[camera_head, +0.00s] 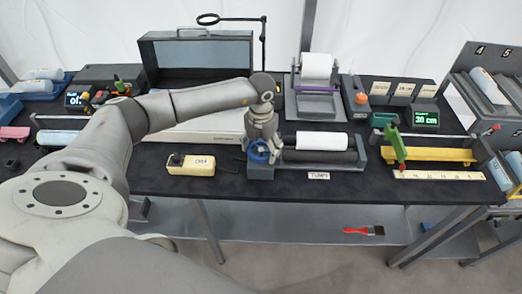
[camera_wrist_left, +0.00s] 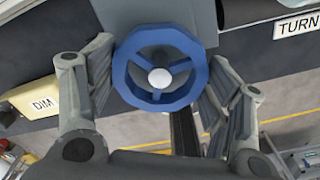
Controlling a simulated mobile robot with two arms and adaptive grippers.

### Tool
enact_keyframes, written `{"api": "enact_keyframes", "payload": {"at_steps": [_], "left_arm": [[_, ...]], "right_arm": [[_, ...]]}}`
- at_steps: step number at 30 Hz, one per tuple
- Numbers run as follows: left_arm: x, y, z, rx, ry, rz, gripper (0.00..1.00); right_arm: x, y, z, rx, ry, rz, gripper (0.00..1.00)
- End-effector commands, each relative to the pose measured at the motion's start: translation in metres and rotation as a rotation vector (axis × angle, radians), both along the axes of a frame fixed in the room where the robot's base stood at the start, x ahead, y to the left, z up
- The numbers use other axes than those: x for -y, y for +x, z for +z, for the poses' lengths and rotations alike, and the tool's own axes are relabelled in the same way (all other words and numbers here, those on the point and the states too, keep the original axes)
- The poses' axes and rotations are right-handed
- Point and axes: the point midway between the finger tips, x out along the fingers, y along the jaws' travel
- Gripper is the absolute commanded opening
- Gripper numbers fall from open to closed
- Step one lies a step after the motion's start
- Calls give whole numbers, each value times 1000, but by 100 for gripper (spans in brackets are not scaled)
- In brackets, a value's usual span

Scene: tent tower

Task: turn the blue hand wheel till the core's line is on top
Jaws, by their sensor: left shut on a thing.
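The blue hand wheel (camera_head: 259,152) sits on the front of a grey block at the left end of the roller stand (camera_head: 361,150). In the left wrist view the wheel (camera_wrist_left: 182,97) faces me, with three spokes and a white hub. My left gripper (camera_head: 261,140) is at the wheel. Its fingers lie on the left and right sides of the rim, shut on it. The white core (camera_head: 322,141) lies across the dark rollers right of the wheel. I cannot make out a line on it. My right gripper is not in view.
A TURN label (camera_head: 319,175) is on the table front below the stand. A cream DIM box (camera_head: 191,165) stands left of the wheel. A yellow rail (camera_head: 440,155) with a green clamp (camera_head: 394,146) is at the right. A red brush (camera_head: 364,230) lies on the lower shelf.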

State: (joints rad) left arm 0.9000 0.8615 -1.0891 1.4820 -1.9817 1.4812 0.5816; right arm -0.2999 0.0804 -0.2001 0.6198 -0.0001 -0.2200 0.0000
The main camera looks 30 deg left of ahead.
Motion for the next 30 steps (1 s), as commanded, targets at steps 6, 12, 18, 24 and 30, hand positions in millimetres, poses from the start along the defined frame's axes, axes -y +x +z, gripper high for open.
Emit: {"api": "enact_keyframes", "payload": {"at_steps": [6,12,18,24,30], "left_arm": [[0,1,-5,5,0,-188,50],[0,2,-4,6,0,-378,50],[0,2,-3,7,0,-550,50],[0,2,-2,7,0,-685,50],[0,2,0,8,0,-775,50]], "right_arm": [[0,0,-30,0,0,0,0],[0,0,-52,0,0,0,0],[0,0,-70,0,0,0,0],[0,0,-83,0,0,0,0],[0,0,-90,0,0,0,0]]}}
